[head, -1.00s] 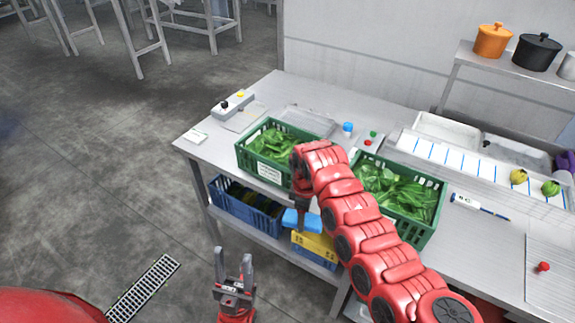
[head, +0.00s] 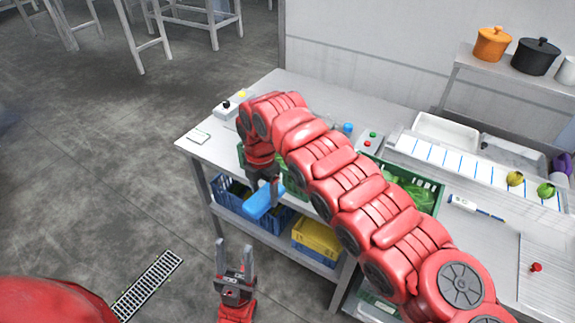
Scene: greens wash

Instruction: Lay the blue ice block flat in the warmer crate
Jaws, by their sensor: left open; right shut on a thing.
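The blue ice block (head: 259,203) is in my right gripper (head: 266,185), which is shut on it. It is held in front of the table's front edge, above the blue crate on the lower shelf in the picture. One green crate (head: 294,188) is mostly hidden behind my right arm. Another green crate (head: 428,192) with leafy greens stands to the right, partly covered by the arm. Which crate is warmer cannot be told. My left gripper (head: 234,246) is open and empty, low in front of the table.
A blue crate (head: 278,223) and a yellow crate (head: 317,236) sit on the lower shelf. A thermometer-like probe (head: 474,207) lies right of the right green crate. A grey box with knobs (head: 228,106) stands at the table's far left. Pots stand on a shelf (head: 500,67) at the back right.

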